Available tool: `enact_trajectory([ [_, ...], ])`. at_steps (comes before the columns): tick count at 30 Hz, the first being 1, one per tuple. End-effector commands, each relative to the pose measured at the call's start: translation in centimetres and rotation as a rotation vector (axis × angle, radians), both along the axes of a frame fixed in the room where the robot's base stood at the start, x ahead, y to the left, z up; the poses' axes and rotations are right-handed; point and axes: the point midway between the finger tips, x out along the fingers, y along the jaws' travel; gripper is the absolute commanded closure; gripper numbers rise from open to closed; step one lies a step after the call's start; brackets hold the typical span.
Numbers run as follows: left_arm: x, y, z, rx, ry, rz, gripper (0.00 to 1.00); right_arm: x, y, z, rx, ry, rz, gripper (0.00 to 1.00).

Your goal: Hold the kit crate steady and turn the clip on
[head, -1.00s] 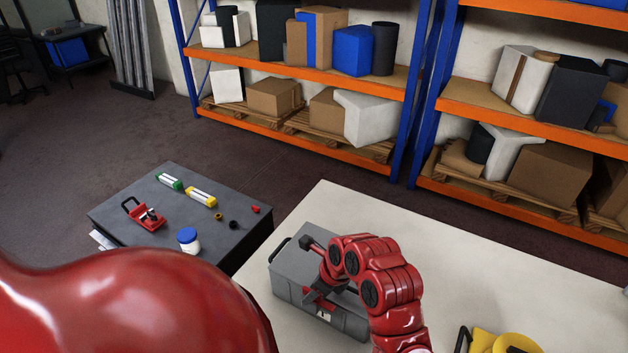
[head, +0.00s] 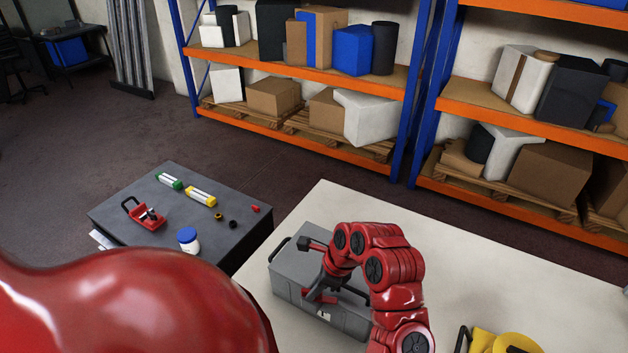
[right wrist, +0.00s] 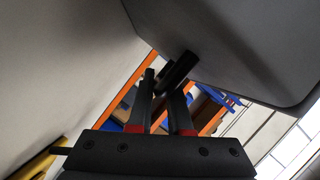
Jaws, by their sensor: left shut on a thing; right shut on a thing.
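The grey kit crate (head: 290,275) stands on the white table, with a black handle (head: 280,248) at its left end.
A dark side table (head: 120,218) at left holds a red clamp tool (head: 145,214), a white jar with blue lid (head: 188,240), green and yellow tubes and small parts. A yellow object (head: 495,342) lies at bottom right. The white table (head: 500,270) is clear beyond the crate.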

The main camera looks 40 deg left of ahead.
Motion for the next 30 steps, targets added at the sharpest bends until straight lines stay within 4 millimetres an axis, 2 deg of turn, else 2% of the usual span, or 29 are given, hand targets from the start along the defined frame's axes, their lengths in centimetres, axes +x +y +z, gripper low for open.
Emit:
enact_trajectory([
  [11, 0.06, 0.04, 0.01, 0.002, -0.001, 0.049, 1.0, -0.08, 0.05, -0.06, 0.0, 0.001, 0.002, 1.0],
  [12, 0.06, 0.02, 0.01, 0.002, -0.001, 0.049, 0.82, -0.07, 0.05, -0.06, 0.0, 0.001, 0.002, 1.0],
  [17, 0.05, 0.02, 0.0, 0.002, -0.001, 0.048, 0.55, -0.07, 0.05, -0.06, 0.0, 0.001, 0.002, 1.0],
  [30, 0.02, -0.01, -0.03, 0.001, 0.0, 0.042, 0.55, -0.06, 0.03, -0.08, 0.0, 0.001, 0.002, 1.0],
])
